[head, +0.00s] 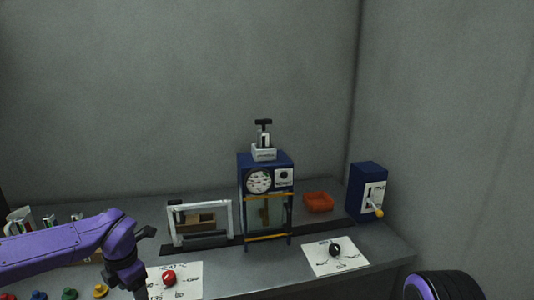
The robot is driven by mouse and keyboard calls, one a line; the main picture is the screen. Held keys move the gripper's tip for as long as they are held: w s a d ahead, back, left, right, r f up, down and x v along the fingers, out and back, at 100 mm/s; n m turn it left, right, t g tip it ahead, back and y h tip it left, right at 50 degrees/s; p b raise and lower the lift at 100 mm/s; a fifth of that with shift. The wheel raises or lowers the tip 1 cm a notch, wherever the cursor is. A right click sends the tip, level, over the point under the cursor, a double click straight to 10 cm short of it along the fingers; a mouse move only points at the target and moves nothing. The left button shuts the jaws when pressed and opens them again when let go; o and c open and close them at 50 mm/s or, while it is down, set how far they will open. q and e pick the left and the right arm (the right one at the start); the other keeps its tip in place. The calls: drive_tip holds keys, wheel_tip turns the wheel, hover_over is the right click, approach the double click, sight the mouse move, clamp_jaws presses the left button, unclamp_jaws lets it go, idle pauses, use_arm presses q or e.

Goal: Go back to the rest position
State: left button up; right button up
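My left arm (60,250) is purple and comes in from the left over the workbench. It bends down at a dark joint (125,272), and the lower part runs out of the bottom edge. I cannot make out its gripper fingers. Of my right arm only a rounded dark part with a purple ring (443,287) shows at the bottom right corner. Its gripper is outside the view.
On the grey bench (235,277) stand a blue press cabinet with gauge (246,165), a white frame (229,217), an orange tray (318,202) and a blue lever box (366,178). A red button (169,277), black knob (335,250) and several coloured buttons (100,291) sit nearer.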

use_arm(q)
drive_tip(key=s+d+f+m+t+y+b, duration=0.1)
drive_tip(key=s+f+m+t, duration=0.2)
drive_tip(key=f, duration=0.4)
drive_tip(key=s+d+f+m+y+b, duration=0.1)
drive_tip(key=s+d+f+m+y, duration=0.1)
drive_tip(key=f+m, duration=0.4)
drive_tip(key=s+d+f+m+t+y, duration=0.1)
drive_tip(key=s+f+m+t, duration=0.2)
drive_tip(key=f, duration=0.5)
drive_tip(key=s+f+m+g+b, duration=0.1)
drive_tip(key=s+f+m, duration=0.2)
drive_tip(key=s, duration=0.4)
drive_tip(key=s+f+m+g+h+b, duration=0.1)
drive_tip(key=s+f+m, duration=0.3)
drive_tip(key=s, duration=0.4)
drive_tip(key=s+a+f+m+g, duration=0.1)
drive_tip(key=s+f+m, duration=0.3)
drive_tip(key=s, duration=0.3)
drive_tip(key=shift+s+g+b, duration=0.15)
drive_tip(key=shift+g+b, duration=0.25)
use_arm(e)
drive_tip(key=f, duration=0.5)
drive_tip(key=shift+w+d, duration=0.1)
drive_tip(key=shift+w, duration=0.15)
